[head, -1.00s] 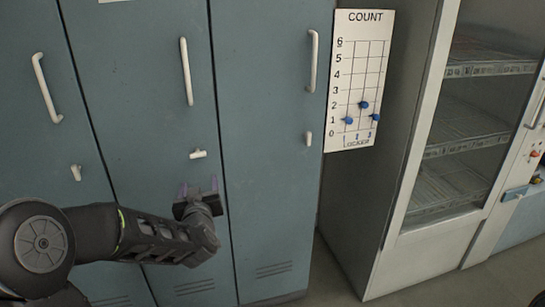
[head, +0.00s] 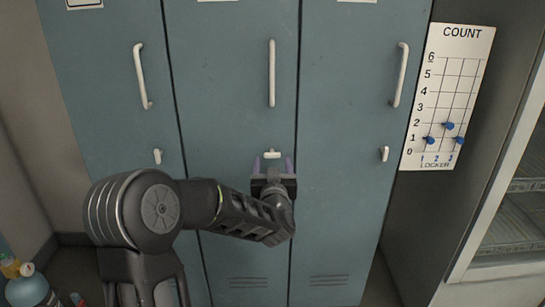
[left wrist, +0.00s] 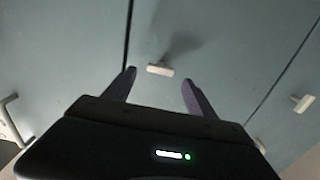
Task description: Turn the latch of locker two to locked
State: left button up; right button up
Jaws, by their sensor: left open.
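Locker two is the middle blue-grey door (head: 235,95), with a long white upright handle (head: 272,72). Its small white latch (head: 272,154) lies level, crosswise. My left gripper (head: 273,166) is open and empty, just below this latch, its two purple fingers pointing up at the door. In the left wrist view the latch (left wrist: 160,71) shows between and slightly beyond the fingertips (left wrist: 158,78). I cannot tell whether a finger touches it. My right gripper is not in view.
The left locker's latch (head: 157,156) and the right locker's latch (head: 384,154) stand upright. A count board (head: 447,95) with blue pegs hangs right of the lockers. A glass-door cabinet (head: 510,215) stands at right. Bottles (head: 28,288) stand at lower left.

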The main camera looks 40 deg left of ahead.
aim_at(272, 155)
pick_arm(q)
jog(key=x, duration=0.4)
jog(key=shift+w+a, duration=0.1)
jog(key=shift+w, duration=0.05)
jog(key=shift+c, duration=0.5)
jog(key=c, duration=1.3)
